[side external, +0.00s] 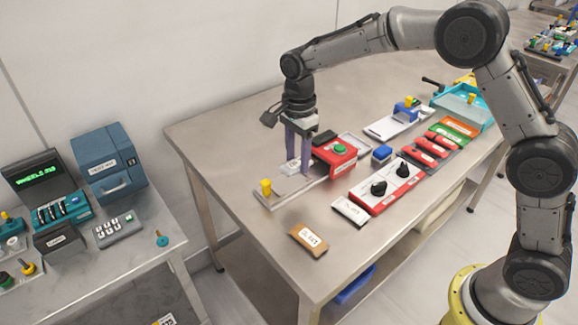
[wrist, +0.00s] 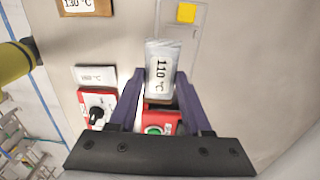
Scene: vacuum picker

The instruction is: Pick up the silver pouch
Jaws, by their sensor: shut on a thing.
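The silver pouch (wrist: 161,62), labelled 110 °C, stands out between the fingertips of my gripper (wrist: 160,76) in the wrist view. My gripper is shut on it. In the side external view my gripper (side external: 299,157) points down over the sealing device, and the pouch (side external: 291,166) shows as a pale patch at the fingertips. I cannot tell whether the pouch touches the surface under it.
A red device with a green button (side external: 339,149) sits close behind my gripper, on a clear plate with a yellow block (side external: 266,187). A brown pouch (side external: 308,239) and a whitish packet (side external: 350,211) lie nearer the table's front edge. Red boxes with black knobs (side external: 379,188) stand right.

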